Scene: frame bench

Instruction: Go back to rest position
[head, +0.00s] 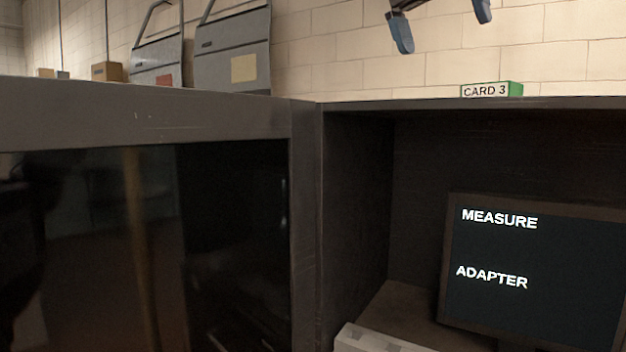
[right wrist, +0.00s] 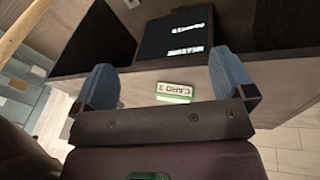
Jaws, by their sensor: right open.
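My right gripper (head: 442,22) is at the top of the head view, open and empty, with its blue fingertips apart. It hangs above the green and white box labelled "CARD 3" (head: 491,90), clear of it. The box sits on the top of the dark cabinet (head: 400,105). The right wrist view also shows the open gripper (right wrist: 165,85), with the card box (right wrist: 175,90) on the cabinet top seen between its fingers. My left gripper is not in view.
A screen (head: 530,270) reading "MEASURE" and "ADAPTER" stands inside the cabinet's open right bay. The left bay has a dark glossy front (head: 150,250). Door-shaped grey panels (head: 235,55) and a small brown box (head: 107,71) are behind the cabinet, near a brick wall.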

